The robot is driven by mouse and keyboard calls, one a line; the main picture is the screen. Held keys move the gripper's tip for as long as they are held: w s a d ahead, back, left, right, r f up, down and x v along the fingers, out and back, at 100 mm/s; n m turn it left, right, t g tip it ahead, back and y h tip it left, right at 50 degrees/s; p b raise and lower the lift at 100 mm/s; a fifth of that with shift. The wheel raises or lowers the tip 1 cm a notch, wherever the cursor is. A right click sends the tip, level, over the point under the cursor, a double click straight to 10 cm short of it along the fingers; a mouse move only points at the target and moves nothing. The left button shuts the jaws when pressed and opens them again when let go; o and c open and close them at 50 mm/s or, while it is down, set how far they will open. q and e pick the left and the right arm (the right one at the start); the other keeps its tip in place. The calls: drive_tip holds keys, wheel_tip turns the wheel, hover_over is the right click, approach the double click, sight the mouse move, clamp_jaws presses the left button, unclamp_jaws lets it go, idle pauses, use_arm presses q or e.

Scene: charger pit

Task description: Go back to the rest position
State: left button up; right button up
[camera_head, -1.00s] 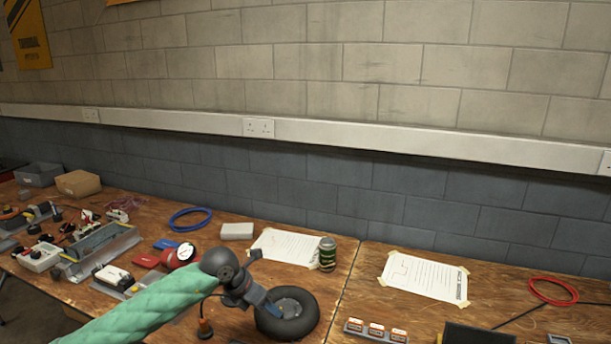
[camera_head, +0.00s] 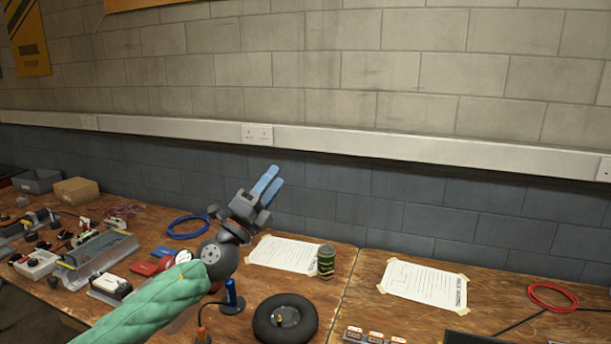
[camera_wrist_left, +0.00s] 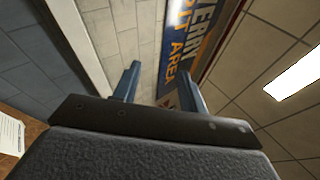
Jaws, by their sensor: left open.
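My left gripper (camera_head: 268,184) is raised above the bench, with its blue fingers pointing up toward the wall. It is open and empty. My left arm, in a green sleeve, comes in from the lower left. In the left wrist view the two blue fingers (camera_wrist_left: 158,84) stand apart with nothing between them, facing the wall, a sign and the ceiling. My right gripper is not in view.
The wooden bench (camera_head: 350,290) carries a black wheel (camera_head: 262,320), a blue cylinder (camera_head: 231,296), a green can (camera_head: 326,262), taped papers (camera_head: 425,283), a blue cable ring (camera_head: 188,227) and a red cable ring (camera_head: 552,296). Clutter fills the left side.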

use_arm(q)
drive_tip(key=w+a+f+n+t+y, duration=0.1)
drive_tip(key=a+f+n+t+y, duration=0.15)
drive_tip(key=a+n+y, duration=0.5)
drive_tip(key=a+f+n+t+y, duration=0.1)
drive_tip(key=a+f+n+y, duration=0.15)
drive_tip(key=n+y, duration=0.9)
drive_tip(key=s+a+f+n+g, duration=0.1)
drive_tip(key=s+f+n+g, duration=0.25)
drive_tip(key=f, duration=0.45)
drive_tip(key=s+a+f+n+g, duration=0.1)
drive_tip(key=s+f+n+g, duration=0.1)
drive_tip(key=f+g, duration=0.45)
drive_tip(key=s+d+f+n+g+h, duration=0.2)
drive_tip(key=s+f+g, duration=0.3)
drive_tip(key=s+f, duration=1.3)
drive_tip(key=s+d+f+n+g+h, duration=0.1)
drive_tip(key=s+f+g, duration=0.4)
drive_tip(key=s+f, duration=1.3)
drive_tip(key=s+d+h, duration=0.1)
drive_tip(key=s, duration=0.3)
drive_tip(key=shift+n+g, duration=0.35)
